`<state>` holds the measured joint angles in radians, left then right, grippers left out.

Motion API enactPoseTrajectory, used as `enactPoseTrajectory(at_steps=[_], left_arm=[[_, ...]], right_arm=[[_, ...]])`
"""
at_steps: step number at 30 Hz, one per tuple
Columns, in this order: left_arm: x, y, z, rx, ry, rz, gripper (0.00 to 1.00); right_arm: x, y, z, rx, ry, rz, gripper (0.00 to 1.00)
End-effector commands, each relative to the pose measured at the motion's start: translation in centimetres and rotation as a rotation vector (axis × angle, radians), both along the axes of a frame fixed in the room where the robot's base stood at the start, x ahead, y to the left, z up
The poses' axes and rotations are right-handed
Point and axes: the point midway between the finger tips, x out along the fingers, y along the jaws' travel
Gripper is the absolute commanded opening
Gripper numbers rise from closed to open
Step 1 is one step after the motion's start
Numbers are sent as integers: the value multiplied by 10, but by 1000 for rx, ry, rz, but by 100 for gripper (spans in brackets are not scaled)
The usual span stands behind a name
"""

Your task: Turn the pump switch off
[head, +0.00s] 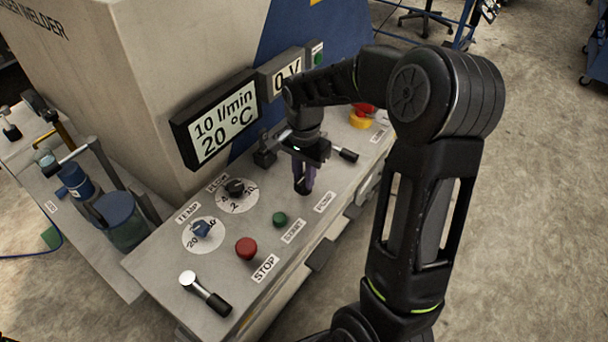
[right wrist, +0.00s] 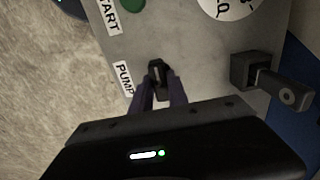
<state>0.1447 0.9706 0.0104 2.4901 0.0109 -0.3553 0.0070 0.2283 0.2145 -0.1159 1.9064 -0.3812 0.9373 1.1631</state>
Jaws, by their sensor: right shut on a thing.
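The pump switch (right wrist: 157,75) is a small black knob on the grey panel, beside the PUMP label (right wrist: 124,78) in the right wrist view. The PUMP label also shows in the head view (head: 325,202). My right gripper (right wrist: 160,90) points down at the panel, its purple fingers shut on the pump switch, one on each side. In the head view my right gripper (head: 303,188) covers most of the switch. My left gripper is not in view.
A display (head: 217,117) reads 10 l/min and 20 °C. A black-handled lever (head: 344,153) lies close behind my gripper.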

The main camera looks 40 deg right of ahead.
Motion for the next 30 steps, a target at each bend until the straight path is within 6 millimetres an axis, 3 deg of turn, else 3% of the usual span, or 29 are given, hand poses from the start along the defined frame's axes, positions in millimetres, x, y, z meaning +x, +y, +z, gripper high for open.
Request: enactPoseTrajectory(at_steps=[17,30], left_arm=[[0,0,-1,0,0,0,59],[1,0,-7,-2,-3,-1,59]], right_arm=[[0,0,0,0,0,18,0],[0,0,0,-1,-1,235,0]])
